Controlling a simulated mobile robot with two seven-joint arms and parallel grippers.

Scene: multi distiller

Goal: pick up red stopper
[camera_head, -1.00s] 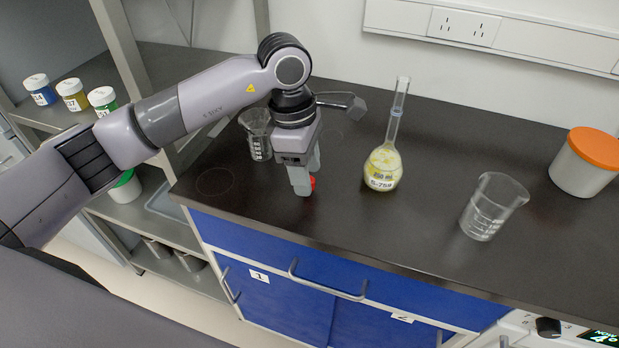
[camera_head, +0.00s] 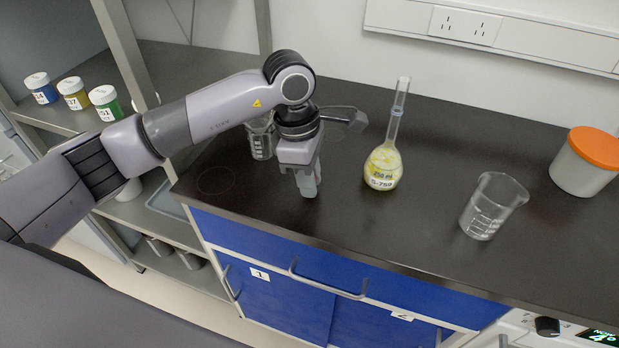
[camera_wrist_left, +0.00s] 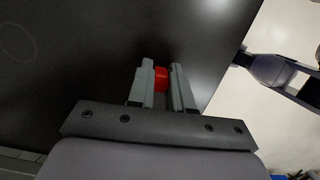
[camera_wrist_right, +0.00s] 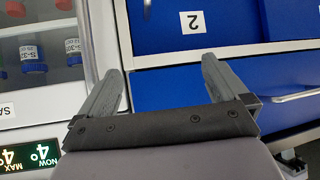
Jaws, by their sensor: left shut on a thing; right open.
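My left gripper (camera_head: 309,191) points down over the dark counter near its front edge, left of the yellow flask. In the left wrist view, the red stopper (camera_wrist_left: 161,78) is between the two fingers of my left gripper (camera_wrist_left: 162,70), which are shut on it. The fingers hide the stopper in the head view. My right gripper (camera_wrist_right: 165,72) is open and empty in the right wrist view, in front of blue cabinet fronts. It does not show in the head view.
A flask with yellow contents (camera_head: 384,166) stands right of my left gripper. A beaker (camera_head: 261,137) is close behind it. An empty beaker (camera_head: 490,207) and an orange-lidded tub (camera_head: 583,165) stand farther right. Shelves with jars (camera_head: 73,93) are at left. The counter's front middle is clear.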

